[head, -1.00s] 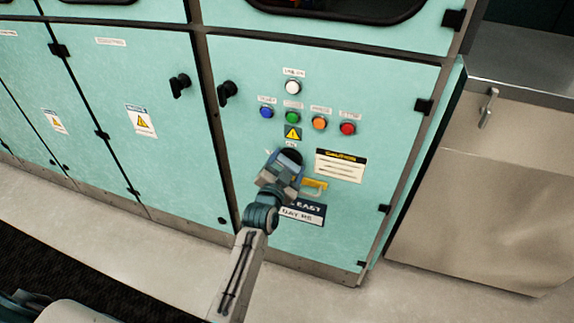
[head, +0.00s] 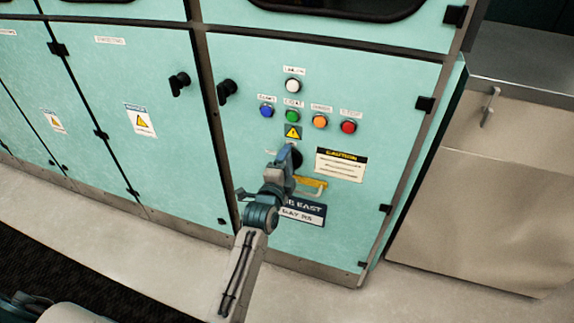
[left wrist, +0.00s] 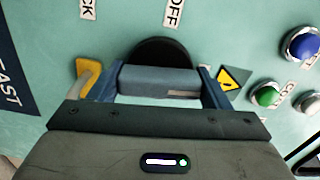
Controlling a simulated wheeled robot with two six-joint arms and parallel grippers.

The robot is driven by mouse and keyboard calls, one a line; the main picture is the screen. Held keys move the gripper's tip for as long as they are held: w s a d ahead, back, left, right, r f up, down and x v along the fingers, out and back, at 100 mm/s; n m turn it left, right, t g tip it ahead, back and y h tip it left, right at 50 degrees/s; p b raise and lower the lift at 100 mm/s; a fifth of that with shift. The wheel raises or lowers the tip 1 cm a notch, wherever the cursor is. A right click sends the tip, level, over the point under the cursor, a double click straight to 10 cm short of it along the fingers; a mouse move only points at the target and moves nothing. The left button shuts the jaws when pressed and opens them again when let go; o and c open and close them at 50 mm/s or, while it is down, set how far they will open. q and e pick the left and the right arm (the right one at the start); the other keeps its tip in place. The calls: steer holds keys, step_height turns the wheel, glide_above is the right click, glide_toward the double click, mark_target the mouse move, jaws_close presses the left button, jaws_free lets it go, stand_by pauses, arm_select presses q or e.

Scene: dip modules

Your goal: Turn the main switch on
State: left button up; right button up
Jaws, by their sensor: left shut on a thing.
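The main switch is a round black rotary disc (head: 297,158) low on the right teal cabinet door. It shows larger in the left wrist view (left wrist: 163,50), with an OFF label (left wrist: 173,12) beside it. My left gripper (head: 289,160) is at the switch. In the left wrist view its two blue fingers (left wrist: 160,88) are apart, with a grey-blue bar between them in front of the disc. The gripper is shut on the switch's handle. The gripper hides part of the disc, so I cannot tell exactly where the handle points. My right gripper is not in view.
Blue (head: 266,111), green (head: 292,116), orange (head: 320,121) and red (head: 348,127) buttons and a white lamp (head: 293,86) sit above the switch. A yellow tag (head: 312,182) is just right of my gripper. A caution plate (head: 341,164) is further right.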

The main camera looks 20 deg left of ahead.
arm_select(q)
steer(key=shift+m, duration=0.7)
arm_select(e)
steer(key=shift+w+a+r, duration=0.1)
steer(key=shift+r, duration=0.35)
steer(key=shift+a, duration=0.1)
arm_select(q)
steer(key=o, duration=1)
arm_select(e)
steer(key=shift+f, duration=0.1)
